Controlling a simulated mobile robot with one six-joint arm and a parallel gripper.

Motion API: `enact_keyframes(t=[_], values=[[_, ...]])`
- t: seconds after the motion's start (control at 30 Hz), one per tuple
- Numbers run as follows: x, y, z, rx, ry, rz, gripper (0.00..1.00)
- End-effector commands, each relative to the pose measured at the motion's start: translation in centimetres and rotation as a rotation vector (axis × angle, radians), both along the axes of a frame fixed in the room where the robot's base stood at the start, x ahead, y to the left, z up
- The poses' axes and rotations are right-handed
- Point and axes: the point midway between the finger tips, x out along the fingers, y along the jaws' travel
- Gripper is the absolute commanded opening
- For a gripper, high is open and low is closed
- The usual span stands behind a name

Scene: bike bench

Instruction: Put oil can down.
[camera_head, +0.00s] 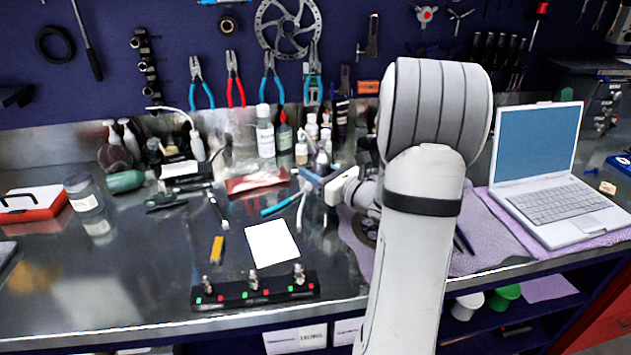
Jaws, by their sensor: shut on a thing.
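My gripper (314,181) is at the middle of the bench, left of my white arm, and points left toward the back of the bench. It is shut on what looks like the oil can (322,160), a small grey metal can with a thin spout that shows just above and behind the fingers. The fingers hide its lower part. I cannot tell whether its base touches the bench.
Several bottles (265,132) stand close behind the gripper. A red cloth or packet (257,181), a blue-handled tool (281,203), a white sheet (271,243) and a black rack (255,290) lie to the left and front. A laptop (545,175) stands at right.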

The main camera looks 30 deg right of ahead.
Motion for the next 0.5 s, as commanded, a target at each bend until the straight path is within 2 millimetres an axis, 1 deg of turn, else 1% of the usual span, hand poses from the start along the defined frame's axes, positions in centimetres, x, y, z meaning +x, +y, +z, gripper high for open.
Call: enact_keyframes(t=[0.03, 0.1, 0.17, 0.4, 0.5], values=[[0.0, -0.1, -0.9, 0.003, 0.002, -0.002, 0.0], [0.0, -0.2, -1.9, 0.004, 0.004, -0.004, 0.0], [0.0, -0.2, -2.5, 0.003, 0.001, -0.004, 0.0], [-0.1, -0.3, -2.6, 0.0, -0.001, -0.006, 0.0], [-0.1, -0.3, -2.9, 0.0, -0.001, -0.006, 0.0]])
